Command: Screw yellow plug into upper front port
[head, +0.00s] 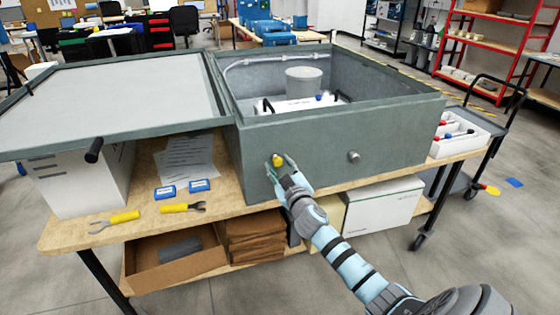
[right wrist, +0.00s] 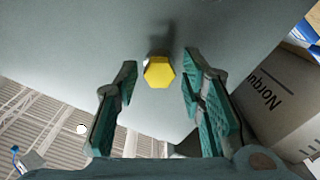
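The yellow plug (head: 278,160) is at the front wall of the grey analyser box (head: 330,140), left of the wall's middle. In the right wrist view its yellow hexagonal head (right wrist: 159,73) faces me, with a dark patch behind it. I cannot tell how deep it sits, and the port behind it is hidden. My right gripper (head: 279,166) is open in front of the wall. In the right wrist view its fingers (right wrist: 159,78) stand on either side of the plug, with a gap on both sides. My left gripper is not in view.
A round metal fitting (head: 353,157) protrudes from the front wall further right. The box's lid (head: 120,95) is open to the left. Two yellow-handled tools (head: 115,220) (head: 182,207) and blue-and-white boxes (head: 165,192) lie on the wooden table (head: 75,232). A white bin (head: 460,133) stands at right.

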